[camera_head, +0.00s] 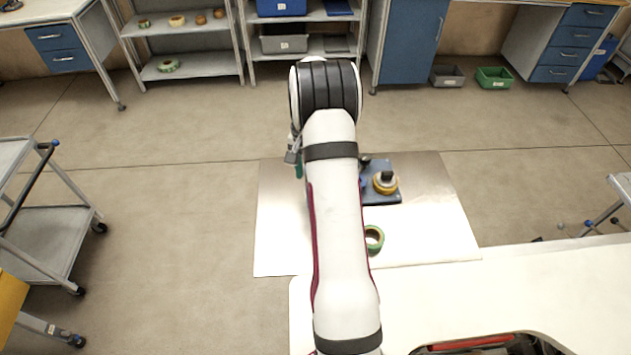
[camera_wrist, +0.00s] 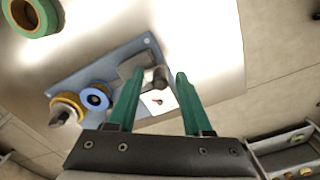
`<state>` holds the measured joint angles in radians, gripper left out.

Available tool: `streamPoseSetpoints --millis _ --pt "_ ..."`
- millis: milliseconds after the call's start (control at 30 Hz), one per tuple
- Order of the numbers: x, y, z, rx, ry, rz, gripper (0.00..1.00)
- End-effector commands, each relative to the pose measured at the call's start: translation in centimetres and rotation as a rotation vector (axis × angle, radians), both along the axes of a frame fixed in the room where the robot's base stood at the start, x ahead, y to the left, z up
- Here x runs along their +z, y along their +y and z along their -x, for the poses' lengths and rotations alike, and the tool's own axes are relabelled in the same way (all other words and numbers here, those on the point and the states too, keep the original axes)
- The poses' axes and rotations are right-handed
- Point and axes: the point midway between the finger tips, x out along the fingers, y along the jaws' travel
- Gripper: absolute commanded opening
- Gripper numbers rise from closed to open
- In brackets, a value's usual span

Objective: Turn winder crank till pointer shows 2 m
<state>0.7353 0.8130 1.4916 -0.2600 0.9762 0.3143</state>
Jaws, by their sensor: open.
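The winder (camera_head: 394,198) has a blue base plate on the metal sheet, partly hidden by my arm in the head view. In the wrist view its base (camera_wrist: 68,84) carries a yellow tape reel (camera_wrist: 62,101) and a blue-rimmed reel (camera_wrist: 95,98). A grey crank arm with a dark cylindrical knob (camera_wrist: 157,77) shows between my green fingertips. The white dial (camera_wrist: 151,103) with a small dark-red pointer lies below the knob in the picture; its marks are too small to read. My gripper (camera_wrist: 160,74) is open, one finger each side of the knob, with gaps visible.
A green tape roll (camera_head: 374,240) lies on the metal sheet (camera_head: 440,225) near the winder. A white worktop (camera_head: 560,280) is at the front right. Shelves, cabinets and a cart (camera_head: 45,235) stand farther off. The sheet's right side is clear.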

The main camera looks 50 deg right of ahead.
Motion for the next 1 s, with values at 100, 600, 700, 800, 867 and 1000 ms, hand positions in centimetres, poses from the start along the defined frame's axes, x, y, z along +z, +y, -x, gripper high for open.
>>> streamPoseSetpoints --millis 100,600,700,800,867,1000 --pt "0.0 0.0 0.0 0.000 0.000 0.000 0.50" --pt "6.4 0.0 0.0 0.000 -0.001 0.002 0.50" --pt "6.9 0.0 0.0 0.000 0.000 0.000 0.50" --pt "7.0 0.0 0.0 0.000 0.000 -0.001 0.50" --pt "7.0 0.0 0.0 0.000 0.000 -0.001 0.50" --pt "7.0 0.0 0.0 0.000 0.000 -0.001 0.50"
